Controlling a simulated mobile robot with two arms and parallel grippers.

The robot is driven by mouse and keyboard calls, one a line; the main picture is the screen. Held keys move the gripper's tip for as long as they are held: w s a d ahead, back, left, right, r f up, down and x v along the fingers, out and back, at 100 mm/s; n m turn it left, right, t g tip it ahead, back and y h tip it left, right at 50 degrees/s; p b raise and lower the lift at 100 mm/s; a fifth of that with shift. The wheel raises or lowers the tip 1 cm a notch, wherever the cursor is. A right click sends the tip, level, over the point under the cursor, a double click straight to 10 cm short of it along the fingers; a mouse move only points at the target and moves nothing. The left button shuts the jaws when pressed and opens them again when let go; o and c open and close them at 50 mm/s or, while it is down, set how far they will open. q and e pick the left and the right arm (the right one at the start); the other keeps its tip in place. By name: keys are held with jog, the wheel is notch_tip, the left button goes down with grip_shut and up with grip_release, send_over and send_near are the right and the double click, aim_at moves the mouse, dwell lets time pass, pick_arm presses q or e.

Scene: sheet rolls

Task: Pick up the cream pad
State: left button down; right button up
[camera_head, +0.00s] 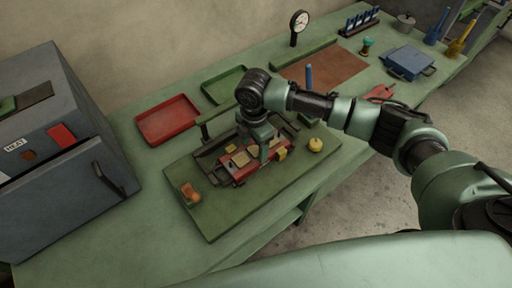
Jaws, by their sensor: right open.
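A small cream pad (241,158) appears to lie on the red fixture (238,175) in the middle of the green board. My right gripper (259,150) reaches down over this fixture from above, close to the pad. Its jaws are open. The gripper hides part of the fixture, and I cannot tell whether a finger touches the pad. My left gripper is not in view.
A yellow round knob (316,145) and an orange-brown piece (190,194) sit on the green board (225,217). A red tray (168,120) and a green tray (222,86) lie behind. A grey heater box (55,130) stands left. A blue box (408,62) is far right.

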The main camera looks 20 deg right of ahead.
aim_at(254, 150)
jog(key=shift+f, duration=0.1)
jog(key=shift+s, duration=0.1)
jog(key=c, duration=1)
jog(key=shift+f, duration=0.1)
grip_shut()
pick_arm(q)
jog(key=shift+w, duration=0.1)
